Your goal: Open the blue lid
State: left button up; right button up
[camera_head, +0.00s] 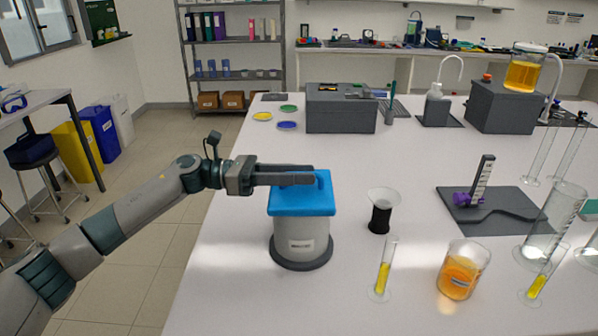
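The blue lid (302,205) sits flat on a light grey cylindrical container (302,240) with a dark base, at the near left part of the white table. A small raised blue handle (323,181) shows on the lid's top. My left gripper (314,175) reaches in from the left, level, just above the lid, with its fingertips at the handle. The two fingers overlap in this view, so I cannot tell how wide they are apart or whether they touch the handle. My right gripper is not in view.
Tall glass cylinders (552,222) stand far right. A dark grey box (341,112) stands behind. The table between is clear.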

pick_arm(q)
jog(key=shift+c, duration=0.5)
grip_shut()
